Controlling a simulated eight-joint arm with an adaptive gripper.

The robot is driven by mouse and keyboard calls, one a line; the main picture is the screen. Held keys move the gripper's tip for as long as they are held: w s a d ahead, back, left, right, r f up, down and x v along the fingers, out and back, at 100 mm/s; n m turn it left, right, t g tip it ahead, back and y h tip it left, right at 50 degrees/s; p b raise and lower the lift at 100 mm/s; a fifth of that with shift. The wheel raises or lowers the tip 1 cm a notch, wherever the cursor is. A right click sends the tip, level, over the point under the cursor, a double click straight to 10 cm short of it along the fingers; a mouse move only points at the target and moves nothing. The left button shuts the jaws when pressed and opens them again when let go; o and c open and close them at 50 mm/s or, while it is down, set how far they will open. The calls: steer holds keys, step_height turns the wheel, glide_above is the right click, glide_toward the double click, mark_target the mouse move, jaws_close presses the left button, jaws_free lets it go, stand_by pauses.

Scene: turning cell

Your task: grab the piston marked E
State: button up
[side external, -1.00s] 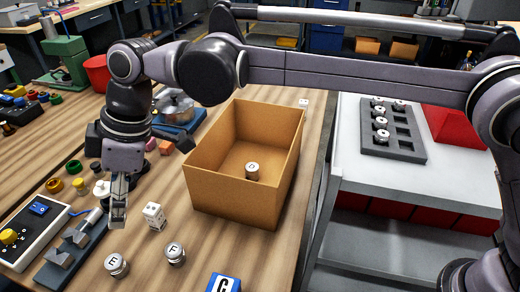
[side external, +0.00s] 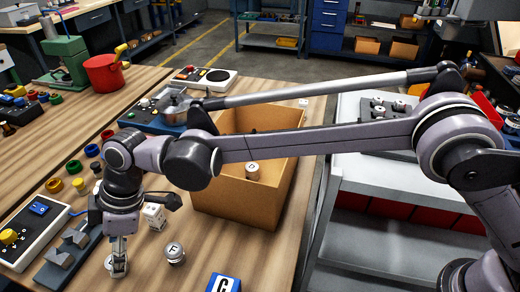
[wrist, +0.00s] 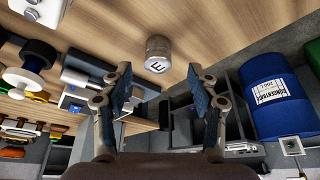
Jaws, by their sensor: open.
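The piston marked E (wrist: 158,57) is a short silver cylinder on the wooden table. In the wrist view it lies just beyond the fingertips, centred between them, with its letter showing. In the side view the piston marked E (side external: 110,267) is mostly hidden behind the fingers. My gripper (side external: 119,262) points down over it, and its fingers (wrist: 158,80) are spread with nothing held between them. Whether they touch the piston cannot be told.
The piston marked F (side external: 174,253) stands to the right. A white dotted cube (side external: 153,216) is behind my gripper. A cardboard box (side external: 235,207) holds the piston marked D (side external: 252,170). A blue lettered block (side external: 222,284) is at the front. A grey fixture (side external: 68,255) is on the left.

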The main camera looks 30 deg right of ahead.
steer(key=x, duration=0.5)
steer(key=shift+w+a+r, duration=0.1)
jaws_close()
